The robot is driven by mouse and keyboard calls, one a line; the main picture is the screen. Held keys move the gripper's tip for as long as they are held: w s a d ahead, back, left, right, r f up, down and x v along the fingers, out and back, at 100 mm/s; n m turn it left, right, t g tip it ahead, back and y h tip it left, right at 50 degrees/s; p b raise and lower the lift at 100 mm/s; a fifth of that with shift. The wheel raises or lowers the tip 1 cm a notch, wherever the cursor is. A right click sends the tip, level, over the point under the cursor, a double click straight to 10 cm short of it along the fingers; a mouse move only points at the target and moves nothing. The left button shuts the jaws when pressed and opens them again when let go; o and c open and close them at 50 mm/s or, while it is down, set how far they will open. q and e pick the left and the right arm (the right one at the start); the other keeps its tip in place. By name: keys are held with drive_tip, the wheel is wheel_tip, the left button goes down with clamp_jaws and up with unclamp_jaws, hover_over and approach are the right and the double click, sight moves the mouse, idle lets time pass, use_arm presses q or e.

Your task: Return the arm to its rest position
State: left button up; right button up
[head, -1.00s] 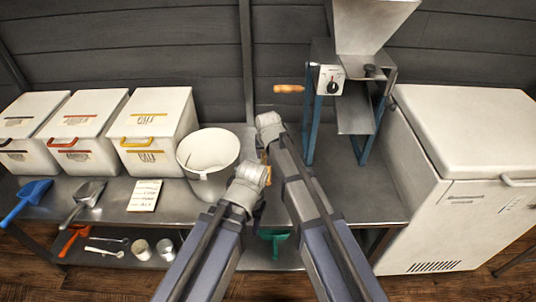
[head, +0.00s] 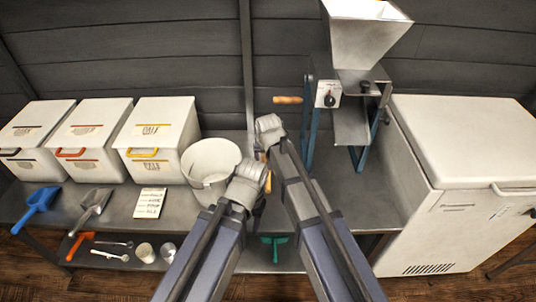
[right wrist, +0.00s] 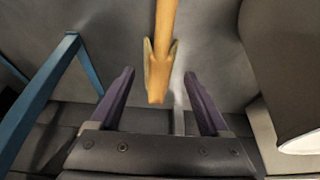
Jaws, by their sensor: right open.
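In the head view both my arms reach over the steel bench. My right arm ends high beside the mill, and its gripper is hidden behind its wrist there. In the right wrist view my right gripper (right wrist: 159,73) is open. A wooden piece (right wrist: 161,50) comes from the top edge and ends between its fingers; it looks clear of both. My left arm's wrist (head: 246,182) is in front of the white bucket's right side. Most of my left gripper (head: 257,204) is hidden, and its fingers do not show.
The white bucket (head: 205,160) stands beside my left wrist. Several lidded bins (head: 155,130) are left of it. A mill (head: 352,125) with a wooden handle (head: 288,100) and a white chest (head: 470,140) are on the right. Scoops (head: 40,202) and a card (head: 150,203) lie on the bench (head: 370,215).

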drive_tip(key=shift+p+v, duration=0.6)
drive_tip(key=shift+v, duration=0.55)
use_arm(q)
wheel_tip(320, 180, up, 2)
use_arm(e)
drive_tip(key=s+d+f+g, duration=0.1)
drive_tip(key=s+d+g, duration=0.3)
drive_tip(key=s+d, duration=1.45)
use_arm(q)
wheel_tip(320, 180, up, 21)
drive_tip(key=p, duration=2.1)
use_arm(e)
drive_tip(key=s+a+r+n, duration=0.2)
drive_tip(key=a+r, duration=0.4)
drive_tip(key=r, duration=0.4)
drive_tip(key=s+a+r+n+h, duration=0.1)
drive_tip(key=s+a+r, duration=0.3)
drive_tip(key=r, duration=0.6)
drive_tip(key=shift+a+r+n+g, duration=0.3)
drive_tip(key=shift+a+n, duration=0.1)
drive_tip(key=shift+a, duration=0.85)
drive_tip(key=shift+s, duration=0.1)
